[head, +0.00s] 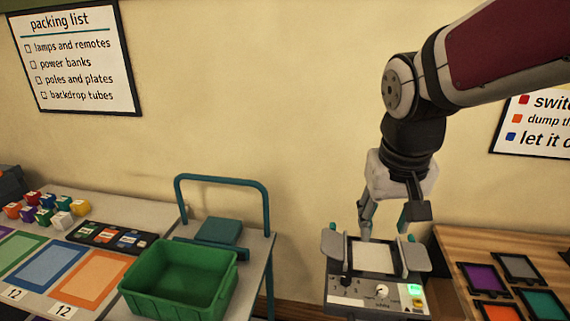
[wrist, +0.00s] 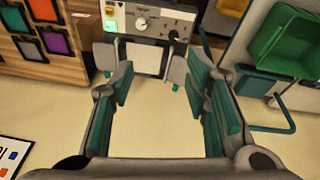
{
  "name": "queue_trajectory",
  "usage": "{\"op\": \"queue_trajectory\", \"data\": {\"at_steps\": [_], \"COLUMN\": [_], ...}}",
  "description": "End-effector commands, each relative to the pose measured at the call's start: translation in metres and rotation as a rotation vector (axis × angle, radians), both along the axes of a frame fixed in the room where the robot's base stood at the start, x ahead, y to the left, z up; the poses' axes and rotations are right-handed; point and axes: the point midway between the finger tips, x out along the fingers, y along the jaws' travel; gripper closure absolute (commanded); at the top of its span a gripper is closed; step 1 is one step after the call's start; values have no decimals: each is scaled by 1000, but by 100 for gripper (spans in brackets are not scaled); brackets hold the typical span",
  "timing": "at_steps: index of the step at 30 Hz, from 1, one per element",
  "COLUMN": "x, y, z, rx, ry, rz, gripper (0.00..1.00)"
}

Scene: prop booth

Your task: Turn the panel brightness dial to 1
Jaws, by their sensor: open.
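A grey control unit (head: 350,301) with a pale square panel (head: 373,257) on top stands at the lower right in the head view. Its front face carries a white round dial (head: 382,290), a smaller black knob (head: 345,281) with marks around it, and a green lit switch (head: 413,290). The wrist view shows the white dial (wrist: 141,23) and the black knob (wrist: 172,35) at the top. The labels are too small to tell which is panel brightness or what they read. My gripper (head: 386,224) is open and empty above the unit, apart from the dials; its fingers also show (wrist: 158,88).
A green crate (head: 165,300) sits on a cart with a teal handle (head: 222,180) to the left. A wooden table (head: 465,250) with coloured framed squares stands to the right. A table with coloured blocks (head: 45,208) is at far left. The wall is behind.

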Motion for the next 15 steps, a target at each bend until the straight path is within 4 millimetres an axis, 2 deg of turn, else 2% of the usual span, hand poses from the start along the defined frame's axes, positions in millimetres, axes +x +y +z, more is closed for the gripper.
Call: {"op": "queue_trajectory", "data": {"at_steps": [3, 9, 15], "x": [30, 72, 97], "y": [-1, 0, 2], "z": [-25, -71, -107], "rx": [13, 55, 99], "ry": [66, 157, 214], "rz": [-27, -75, -110], "gripper": [57, 57, 57]}}
